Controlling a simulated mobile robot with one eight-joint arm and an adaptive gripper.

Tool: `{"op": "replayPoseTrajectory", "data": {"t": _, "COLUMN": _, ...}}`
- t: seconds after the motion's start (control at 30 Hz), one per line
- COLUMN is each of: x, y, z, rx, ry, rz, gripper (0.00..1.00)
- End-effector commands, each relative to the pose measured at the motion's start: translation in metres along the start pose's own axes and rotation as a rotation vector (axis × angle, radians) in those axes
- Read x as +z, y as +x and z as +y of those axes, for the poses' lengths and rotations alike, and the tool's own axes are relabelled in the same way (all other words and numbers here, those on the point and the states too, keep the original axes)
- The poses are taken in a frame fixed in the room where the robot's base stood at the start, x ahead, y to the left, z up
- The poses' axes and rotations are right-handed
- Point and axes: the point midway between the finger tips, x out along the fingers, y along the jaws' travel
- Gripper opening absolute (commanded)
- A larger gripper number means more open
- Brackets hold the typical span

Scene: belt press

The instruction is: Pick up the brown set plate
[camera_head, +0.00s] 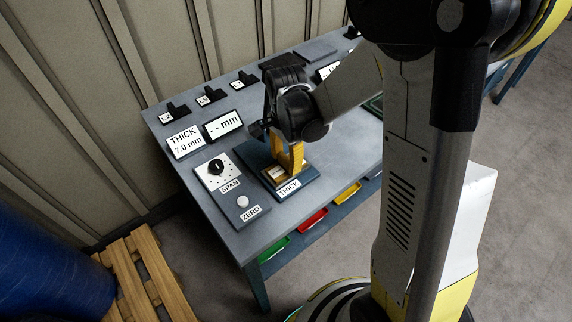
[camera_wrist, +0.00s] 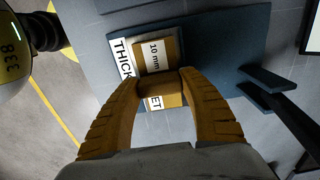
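The brown set plate (camera_wrist: 171,52) lies on the dark blue THICK stand (camera_wrist: 225,45). It carries a "10 mm" label and a second label partly hidden, ending in "ET". A raised brown grip crosses its middle. My gripper (camera_wrist: 160,82) has its orange fingers on both sides of this grip, and the tips appear to touch it with no gap visible. In the head view my gripper (camera_head: 287,168) points down over the THICK stand (camera_head: 307,177), and its fingers partly hide the plate. The plate appears to rest on the stand.
The grey bench (camera_head: 240,240) holds a SPAN and ZERO control box (camera_head: 226,185) left of the stand. Behind are a "THICK 7.0 mm" sign (camera_head: 185,142), a "-- mm" display (camera_head: 222,125) and several black label holders. Coloured bins (camera_head: 312,220) hang below the front edge.

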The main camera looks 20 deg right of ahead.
Motion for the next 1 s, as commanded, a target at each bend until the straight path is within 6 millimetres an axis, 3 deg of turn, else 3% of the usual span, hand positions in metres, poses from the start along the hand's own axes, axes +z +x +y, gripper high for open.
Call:
{"op": "replayPoseTrajectory", "data": {"t": 0.07, "x": 0.0, "y": 0.0, "z": 0.0, "rx": 0.0, "ry": 0.0, "rz": 0.0, "gripper": 0.08}}
{"op": "replayPoseTrajectory", "data": {"t": 0.47, "x": 0.0, "y": -0.003, "z": 0.0, "rx": 0.0, "ry": 0.0, "rz": 0.0, "gripper": 0.08}}
{"op": "replayPoseTrajectory", "data": {"t": 0.67, "x": 0.0, "y": -0.021, "z": 0.0, "rx": 0.0, "ry": 0.0, "rz": 0.0, "gripper": 0.08}}
{"op": "replayPoseTrajectory", "data": {"t": 0.8, "x": 0.0, "y": -0.046, "z": 0.0, "rx": 0.0, "ry": 0.0, "rz": 0.0, "gripper": 0.08}}
{"op": "replayPoseTrajectory", "data": {"t": 1.0, "x": -0.018, "y": -0.069, "z": 0.039, "rx": 0.0, "ry": 0.005, "rz": 0.0, "gripper": 0.08}}
